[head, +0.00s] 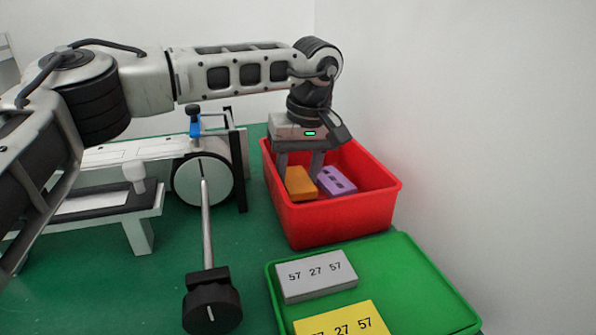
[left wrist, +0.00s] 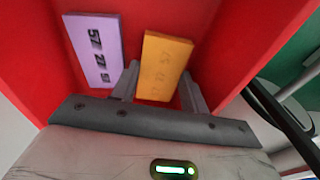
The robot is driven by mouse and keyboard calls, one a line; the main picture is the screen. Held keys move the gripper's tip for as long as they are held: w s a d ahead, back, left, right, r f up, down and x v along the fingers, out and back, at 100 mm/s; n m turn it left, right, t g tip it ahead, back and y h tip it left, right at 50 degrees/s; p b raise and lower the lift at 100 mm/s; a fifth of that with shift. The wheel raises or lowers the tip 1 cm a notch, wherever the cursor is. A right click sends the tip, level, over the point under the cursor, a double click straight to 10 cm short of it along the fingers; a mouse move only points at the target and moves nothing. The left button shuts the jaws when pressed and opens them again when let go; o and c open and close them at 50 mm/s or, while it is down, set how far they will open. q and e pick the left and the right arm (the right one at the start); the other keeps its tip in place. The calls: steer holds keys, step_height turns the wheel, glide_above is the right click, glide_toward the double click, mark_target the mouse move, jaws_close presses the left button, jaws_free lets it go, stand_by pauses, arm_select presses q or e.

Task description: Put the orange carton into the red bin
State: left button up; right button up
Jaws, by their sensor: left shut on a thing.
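The orange carton (head: 300,184) is inside the red bin (head: 345,215) in the head view, at its left side. My left gripper (head: 299,170) reaches down into the bin and is shut on the carton. In the left wrist view the orange carton (left wrist: 162,66) sits between the two fingers of the left gripper (left wrist: 160,85). Whether the carton touches the bin floor I cannot tell. The red bin's wall (left wrist: 235,45) also shows there. My right gripper is not in view.
A purple carton (head: 336,182) lies in the bin beside the orange one. A green tray (head: 420,290) in front holds a grey carton (head: 316,276) and a yellow carton (head: 342,322). A grey-white machine (head: 203,181) with a black-ended rod stands left of the bin. A white wall is at right.

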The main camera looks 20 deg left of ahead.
mark_target(304, 181)
arm_select(q)
steer(key=shift+f, duration=0.25)
steer(key=shift+f, duration=0.15)
steer(key=o, duration=0.7)
steer(key=shift+f, duration=0.1)
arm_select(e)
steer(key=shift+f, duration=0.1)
arm_select(q)
steer(key=r, duration=0.3)
steer(key=r+p, duration=0.1)
steer(key=r, duration=0.1)
steer(key=d+r+p, duration=0.1)
steer(key=r, duration=0.2)
steer(key=shift+r, duration=0.3)
steer(key=shift+s+d+r+p, duration=0.1)
steer(key=shift+d+r+p, duration=0.1)
steer(key=shift+r, duration=0.9)
steer(key=shift+s+d+r+p, duration=0.1)
steer(key=shift+d+r+p, duration=0.1)
steer(key=shift+r, duration=0.85)
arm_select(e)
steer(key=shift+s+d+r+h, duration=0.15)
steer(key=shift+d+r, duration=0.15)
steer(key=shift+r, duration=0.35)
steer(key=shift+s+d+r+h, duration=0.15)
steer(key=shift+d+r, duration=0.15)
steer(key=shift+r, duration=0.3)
